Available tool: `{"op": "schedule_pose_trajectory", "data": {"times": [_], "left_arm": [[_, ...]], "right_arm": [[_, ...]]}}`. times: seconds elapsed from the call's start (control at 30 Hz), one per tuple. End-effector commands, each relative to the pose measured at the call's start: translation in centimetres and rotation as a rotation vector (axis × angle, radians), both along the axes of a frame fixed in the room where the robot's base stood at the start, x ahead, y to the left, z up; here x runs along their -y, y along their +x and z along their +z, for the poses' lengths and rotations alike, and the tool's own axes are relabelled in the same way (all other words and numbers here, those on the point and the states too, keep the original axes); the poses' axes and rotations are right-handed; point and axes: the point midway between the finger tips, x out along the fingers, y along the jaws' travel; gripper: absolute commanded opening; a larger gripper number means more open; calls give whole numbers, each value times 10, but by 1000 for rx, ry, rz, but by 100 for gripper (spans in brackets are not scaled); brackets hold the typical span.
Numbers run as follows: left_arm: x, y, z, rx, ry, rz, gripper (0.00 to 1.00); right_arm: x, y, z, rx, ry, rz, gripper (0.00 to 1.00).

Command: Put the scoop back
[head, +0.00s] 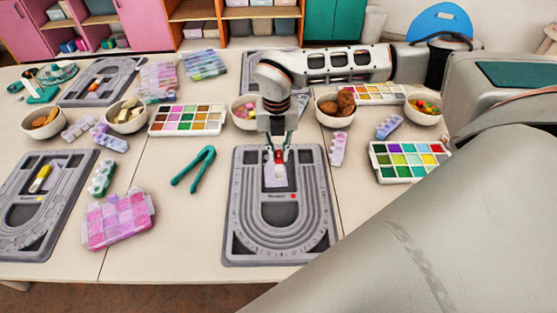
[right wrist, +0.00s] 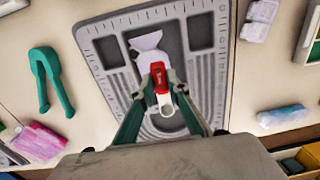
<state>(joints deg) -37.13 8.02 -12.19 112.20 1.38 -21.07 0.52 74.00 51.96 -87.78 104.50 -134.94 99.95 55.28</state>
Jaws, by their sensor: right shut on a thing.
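My right gripper (head: 277,158) is over the upper half of the grey bead board (head: 236,250) on the right, fingers pointing down. It is shut on the scoop (right wrist: 161,78), which has a red grip and a pale ring at its near end. In the right wrist view the scoop's pale head points toward the board's far recess. In the head view the red part (head: 279,155) shows between the fingers, with the pale head beneath. I cannot tell whether the scoop touches the board. My left gripper is not in view.
Green tweezers (head: 194,168) lie left of the board. A second grey board (head: 58,225) holds a yellow-handled tool (head: 40,178). A pink bead box (head: 118,222) lies between the boards. Bowls (head: 335,118) and colourful bead trays (head: 377,171) stand around. The table between the boards is partly free.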

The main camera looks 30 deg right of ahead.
Motion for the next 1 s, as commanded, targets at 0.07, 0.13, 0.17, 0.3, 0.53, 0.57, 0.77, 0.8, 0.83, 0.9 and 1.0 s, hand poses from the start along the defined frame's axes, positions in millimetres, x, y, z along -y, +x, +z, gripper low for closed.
{"op": "schedule_pose_trajectory", "data": {"times": [0.07, 0.13, 0.17, 0.3, 0.53, 0.57, 0.77, 0.8, 0.83, 0.9, 1.0], "left_arm": [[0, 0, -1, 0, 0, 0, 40], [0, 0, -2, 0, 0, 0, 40], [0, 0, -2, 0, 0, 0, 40], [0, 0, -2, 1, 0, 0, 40], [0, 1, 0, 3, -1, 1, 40], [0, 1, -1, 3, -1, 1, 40], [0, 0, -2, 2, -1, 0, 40], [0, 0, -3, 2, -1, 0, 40], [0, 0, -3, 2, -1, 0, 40], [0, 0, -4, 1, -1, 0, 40], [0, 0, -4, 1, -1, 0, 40]], "right_arm": [[0, -2, -13, -5, 0, 1, 3], [-1, -1, -24, -5, 0, 0, 3], [-1, -1, -28, -4, 0, 0, 3], [0, -1, -36, -2, 0, 0, 3], [0, -1, -36, -2, 0, 0, 3], [0, -1, -37, -2, 0, 0, 3], [0, -1, -42, -2, 0, 0, 3], [0, -1, -43, -2, 0, 0, 3], [0, -1, -44, -2, 0, 0, 3], [0, -1, -46, -2, 0, 0, 3], [0, -1, -47, -1, 0, 1, 26]]}}
